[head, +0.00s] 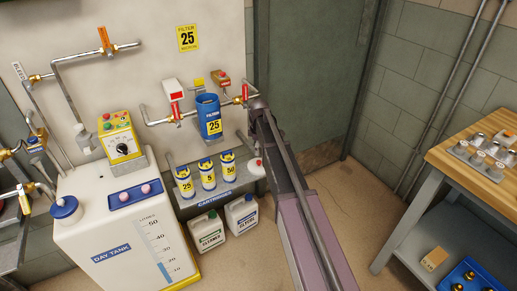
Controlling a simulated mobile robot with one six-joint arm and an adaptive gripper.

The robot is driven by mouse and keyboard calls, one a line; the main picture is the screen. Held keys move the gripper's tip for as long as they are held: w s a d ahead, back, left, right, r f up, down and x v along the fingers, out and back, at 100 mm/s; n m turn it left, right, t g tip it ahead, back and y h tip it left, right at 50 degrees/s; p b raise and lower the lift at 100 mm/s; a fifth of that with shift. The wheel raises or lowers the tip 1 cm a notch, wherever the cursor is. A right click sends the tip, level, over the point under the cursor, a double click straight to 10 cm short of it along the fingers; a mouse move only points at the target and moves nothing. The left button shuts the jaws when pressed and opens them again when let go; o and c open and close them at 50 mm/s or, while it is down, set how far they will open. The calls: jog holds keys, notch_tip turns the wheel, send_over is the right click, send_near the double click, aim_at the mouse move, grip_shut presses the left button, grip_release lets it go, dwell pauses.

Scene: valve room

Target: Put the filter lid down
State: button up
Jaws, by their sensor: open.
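The blue filter housing (209,118) with its yellow "25" label is mounted on the wall panel. Its top looks open and dark inside. A small white round piece with a red spot (256,168) sits by the right end of the cartridge shelf, just left of my arm; I cannot tell for sure whether it is the filter lid. My arm reaches up from the bottom and hides part of that area. My gripper (247,145) is mostly hidden by the arm, with only dark parts showing above the white piece. I cannot see whether they touch.
Three cartridges (208,175) stand on the shelf (213,200) below the housing. Two white jugs (241,213) stand under it. The day tank (110,235) fills the lower left. A workbench (478,150) with metal parts is at right.

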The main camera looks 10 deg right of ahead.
aim_at(259, 161)
jog(key=shift+r+p, duration=1.95)
jog(key=shift+r, duration=0.35)
jog(key=shift+s, duration=0.1)
jog(key=s+m, duration=1.2)
jog(key=s, duration=1.7)
jog(key=shift+m, duration=0.3)
jog(key=shift+a+r, duration=0.1)
notch_tip(259, 161, up, 13)
jog(key=p, duration=1.3)
jog(key=shift+r, duration=0.15)
